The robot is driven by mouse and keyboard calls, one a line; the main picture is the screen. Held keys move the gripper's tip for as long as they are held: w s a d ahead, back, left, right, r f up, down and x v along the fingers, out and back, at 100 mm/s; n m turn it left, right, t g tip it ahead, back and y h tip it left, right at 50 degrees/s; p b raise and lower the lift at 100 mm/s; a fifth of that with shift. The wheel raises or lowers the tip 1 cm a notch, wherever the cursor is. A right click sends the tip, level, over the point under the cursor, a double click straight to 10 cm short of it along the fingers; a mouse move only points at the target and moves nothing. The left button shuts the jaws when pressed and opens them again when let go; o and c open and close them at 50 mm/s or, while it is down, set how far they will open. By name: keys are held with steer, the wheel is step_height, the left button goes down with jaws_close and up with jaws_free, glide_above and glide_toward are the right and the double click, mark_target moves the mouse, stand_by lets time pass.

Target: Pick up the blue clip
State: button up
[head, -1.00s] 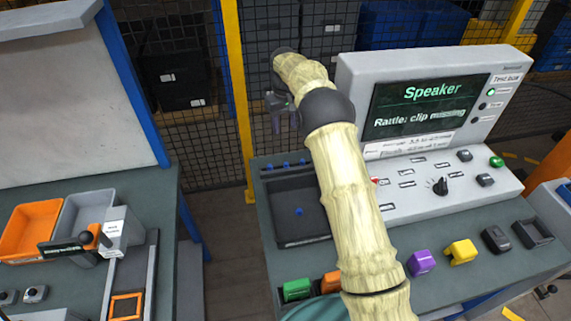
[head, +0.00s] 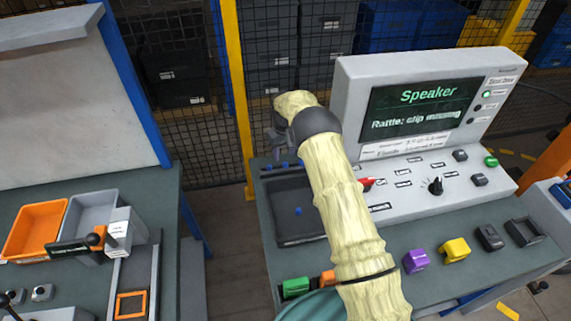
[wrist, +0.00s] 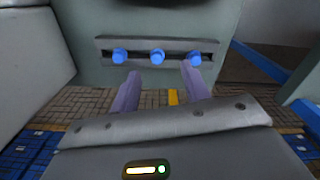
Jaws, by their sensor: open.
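Blue clips (wrist: 157,56) stand in a row in a dark slotted rack (wrist: 104,43) in the wrist view, three of them side by side. In the head view the row is small at the back edge of a dark tray (head: 268,215), and one more blue clip (head: 298,211) lies on the tray floor. My gripper (wrist: 165,82) is open and empty, with its two fingers apart and pointing toward the row. In the head view my gripper (head: 278,148) is just above the row, partly hidden by my arm.
A speaker test box (head: 350,110) stands to the right of the tray. Green (head: 296,287), orange, purple (head: 415,261) and yellow (head: 455,250) blocks lie along the bench front. A yellow post (head: 238,100) and mesh fence stand behind. A separate bench with bins (head: 33,230) is at left.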

mark_target(286, 163)
steer(key=shift+d+f+p, duration=0.1)
steer(key=shift+f+p, duration=0.5)
steer(key=shift+w+d+f+p, duration=0.1)
steer(key=shift+f+p, duration=0.7)
steer(key=shift+f, duration=1.15)
steer(key=shift+c, duration=0.5)
jaws_close()
